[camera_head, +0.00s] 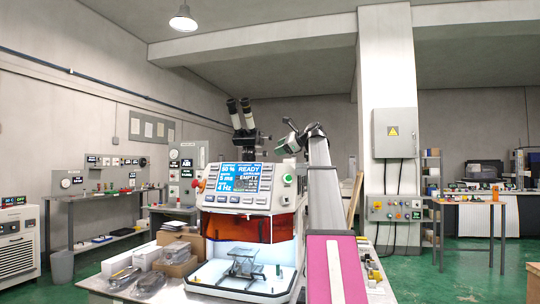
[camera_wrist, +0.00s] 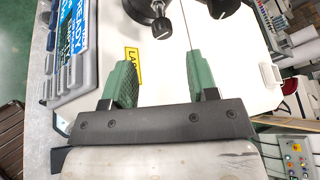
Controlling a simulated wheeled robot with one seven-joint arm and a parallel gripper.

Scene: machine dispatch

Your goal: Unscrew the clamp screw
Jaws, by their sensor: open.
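A black knob on a short stem (camera_wrist: 162,28), which looks like the clamp screw, shows at the top of the wrist view. It sticks out from a round black fitting on the machine's white top. My gripper (camera_wrist: 160,76) is open, with its two green fingers spread and nothing between them. The knob lies beyond the fingertips, roughly in line with the gap and not touched. In the head view the white machine (camera_head: 232,200) stands in the middle with a binocular microscope head (camera_head: 241,114) on top. The knob is too small to make out there.
A yellow label (camera_wrist: 133,66) lies on the machine top near the left finger. The display (camera_head: 240,177) reads READY and EMPTY. The machine's open bay holds a small metal fixture (camera_head: 243,262). Cartons (camera_head: 178,246) and bagged parts sit left of the machine.

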